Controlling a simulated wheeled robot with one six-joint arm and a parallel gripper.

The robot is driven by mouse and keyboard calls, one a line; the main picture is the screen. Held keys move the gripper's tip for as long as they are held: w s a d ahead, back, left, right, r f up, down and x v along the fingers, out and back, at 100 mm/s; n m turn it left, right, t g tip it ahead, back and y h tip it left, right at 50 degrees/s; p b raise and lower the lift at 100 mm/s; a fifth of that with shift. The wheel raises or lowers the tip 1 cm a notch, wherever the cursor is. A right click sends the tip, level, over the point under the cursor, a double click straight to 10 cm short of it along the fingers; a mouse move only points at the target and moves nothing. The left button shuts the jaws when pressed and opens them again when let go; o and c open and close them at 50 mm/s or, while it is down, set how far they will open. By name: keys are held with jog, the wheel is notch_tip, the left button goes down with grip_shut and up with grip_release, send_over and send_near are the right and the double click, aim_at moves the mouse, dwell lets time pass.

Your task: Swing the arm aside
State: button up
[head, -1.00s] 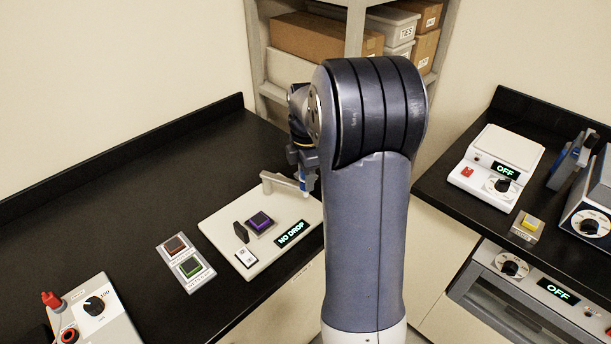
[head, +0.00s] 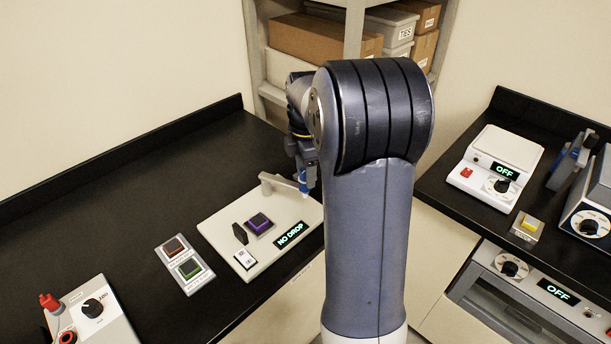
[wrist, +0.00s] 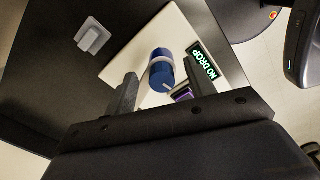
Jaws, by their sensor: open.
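The device with the NO DROP display is a pale plate (head: 225,222) on the left black bench. Its grey arm (head: 279,184) stands at the back edge and reaches right to a blue and white cylinder (head: 303,183). My gripper (head: 304,168) is at that end, partly hidden behind my own arm. In the wrist view the open fingers of my gripper (wrist: 160,72) are on either side of the blue cylinder (wrist: 161,76). I cannot tell whether either finger touches it. A purple button (head: 258,223) sits on the plate.
A panel with a red and a green button (head: 186,265) lies left of the plate. A dial box (head: 92,308) is at the front left. The bench (head: 110,205) behind is clear. A white device reading OFF (head: 497,160) stands on the right bench.

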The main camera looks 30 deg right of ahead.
notch_tip(320, 180, up, 8)
jog(key=shift+r, duration=0.2)
